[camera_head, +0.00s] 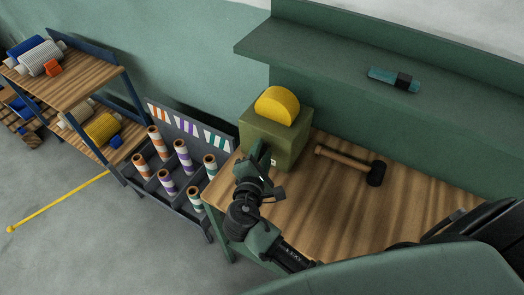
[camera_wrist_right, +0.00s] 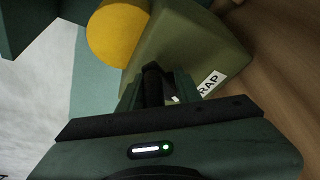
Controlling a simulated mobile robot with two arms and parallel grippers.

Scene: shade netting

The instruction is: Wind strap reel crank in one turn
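The strap reel is an olive-green box (camera_head: 272,138) on the left end of the wooden bench, with a yellow rounded drum (camera_head: 277,105) on top. In the right wrist view, the box (camera_wrist_right: 190,45) carries a white label ending in "RAP", and the drum (camera_wrist_right: 117,33) is at upper left. My right gripper (camera_head: 257,158) is at the near face of the box. In the wrist view, a dark upright part (camera_wrist_right: 152,85), perhaps the crank handle, shows between its green fingers. Contact is unclear. In the head view, the crank is not distinguishable behind the gripper. My left gripper is not in view.
A mallet (camera_head: 350,165) lies on the bench (camera_head: 330,215) right of the reel. A teal and black tool (camera_head: 394,80) rests on the green shelf above. Left of the bench, a dark rack holds several striped rolls (camera_head: 183,157); shelving (camera_head: 75,85) stands farther left.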

